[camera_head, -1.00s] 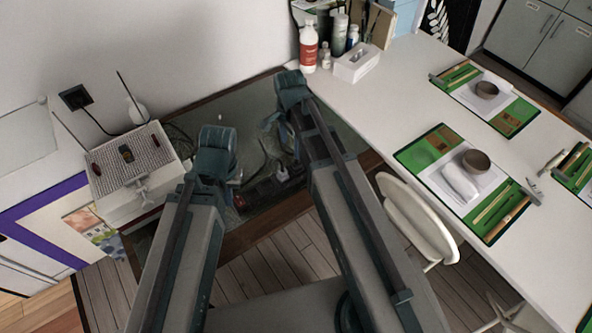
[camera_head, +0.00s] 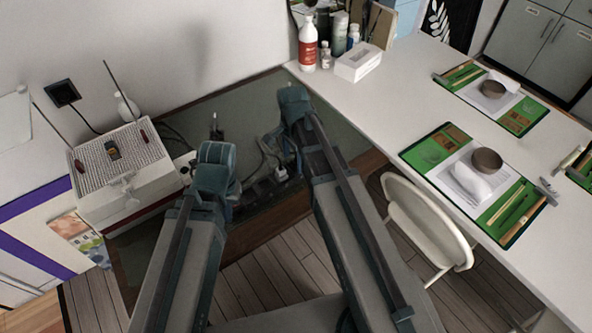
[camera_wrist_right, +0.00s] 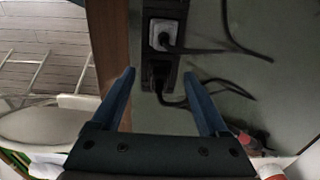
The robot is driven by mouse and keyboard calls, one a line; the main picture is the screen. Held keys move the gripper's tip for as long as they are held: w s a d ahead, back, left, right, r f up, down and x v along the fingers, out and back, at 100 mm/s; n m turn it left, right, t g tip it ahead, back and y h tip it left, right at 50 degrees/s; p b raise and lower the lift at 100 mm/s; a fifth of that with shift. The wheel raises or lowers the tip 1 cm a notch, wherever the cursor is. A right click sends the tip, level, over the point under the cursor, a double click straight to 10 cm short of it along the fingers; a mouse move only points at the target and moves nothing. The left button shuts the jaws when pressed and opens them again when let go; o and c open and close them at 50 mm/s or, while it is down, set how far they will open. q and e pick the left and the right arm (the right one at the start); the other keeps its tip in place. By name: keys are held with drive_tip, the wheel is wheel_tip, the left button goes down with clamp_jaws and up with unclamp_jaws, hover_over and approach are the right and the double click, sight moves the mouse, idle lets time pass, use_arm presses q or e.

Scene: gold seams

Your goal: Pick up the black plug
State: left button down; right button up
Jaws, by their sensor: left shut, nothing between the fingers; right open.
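A black plug (camera_wrist_right: 158,76) sits in a dark power strip (camera_wrist_right: 160,15) in the right wrist view, with a black cord running off to the right. A pale grey plug (camera_wrist_right: 164,40) sits just above it in the same strip. My right gripper (camera_wrist_right: 159,78) is open, with its fingers on either side of the black plug in the picture; I cannot tell the height between them. In the head view the strip is partly hidden by my arms. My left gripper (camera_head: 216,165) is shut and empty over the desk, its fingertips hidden.
The dark desk (camera_head: 235,103) carries loose cables and a small dark upright item (camera_head: 215,130). A white box-like device (camera_head: 120,175) with antennas stands left. A white table (camera_head: 395,95) with green mats is right, and a white chair (camera_head: 425,220) stands close beside my right arm.

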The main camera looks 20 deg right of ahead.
use_arm(q)
wheel_tip(320, 180, down, 3)
drive_tip(key=shift+r+b, duration=0.15)
drive_tip(key=shift+b, duration=0.65)
use_arm(e)
wheel_tip(320, 180, down, 3)
drive_tip(key=shift+r, duration=0.25)
use_arm(q)
drive_tip(key=shift+r, duration=0.1)
use_arm(e)
clamp_jaws()
